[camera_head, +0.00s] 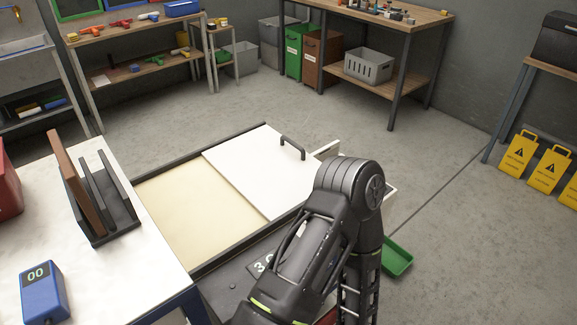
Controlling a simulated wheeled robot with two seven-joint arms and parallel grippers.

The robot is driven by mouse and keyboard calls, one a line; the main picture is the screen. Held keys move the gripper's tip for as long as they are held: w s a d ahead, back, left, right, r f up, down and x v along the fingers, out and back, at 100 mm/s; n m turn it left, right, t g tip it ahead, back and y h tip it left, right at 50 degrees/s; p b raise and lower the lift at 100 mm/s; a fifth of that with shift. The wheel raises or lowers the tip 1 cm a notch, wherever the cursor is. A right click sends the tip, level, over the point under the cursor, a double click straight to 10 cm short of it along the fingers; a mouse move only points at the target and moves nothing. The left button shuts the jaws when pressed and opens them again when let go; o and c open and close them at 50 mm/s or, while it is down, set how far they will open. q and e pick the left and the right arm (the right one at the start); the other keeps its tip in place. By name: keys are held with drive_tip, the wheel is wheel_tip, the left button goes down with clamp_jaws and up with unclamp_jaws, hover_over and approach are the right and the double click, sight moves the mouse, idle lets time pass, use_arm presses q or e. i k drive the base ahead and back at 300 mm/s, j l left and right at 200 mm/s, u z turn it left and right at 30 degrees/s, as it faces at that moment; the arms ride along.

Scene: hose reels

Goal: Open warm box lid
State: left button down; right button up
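The warm box (155,178) is low and dark-rimmed, in the middle of the head view. A flat white lid panel (235,160) with a dark bar handle (292,147) lies over its right part. The left part shows a flat cream surface (190,215); I cannot tell if this is the inside or another panel. A dark plate with white digits (262,263) is on the near side. One of my arms, bent at its elbow, covers the box's near right corner. Neither gripper is in view, and nothing of mine is seen touching the handle.
A white-topped table (150,285) at lower left holds a dark rack (108,205) and a blue device (43,292). A green tray (397,258) lies right of my arm. Workbenches line the back; yellow signs (519,155) stand at right. Grey floor between is clear.

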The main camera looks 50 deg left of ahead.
sight(273, 172)
drive_tip(key=l, duration=0.7)
drive_tip(key=u, duration=2.05)
drive_tip(key=i+l+z, duration=0.25)
drive_tip(key=l, duration=0.35)
drive_tip(key=i+l+z, duration=0.25)
drive_tip(key=i+l, duration=0.15)
drive_tip(key=i+l+z, duration=0.2)
drive_tip(key=i+l, duration=0.15)
drive_tip(key=l, duration=0.25)
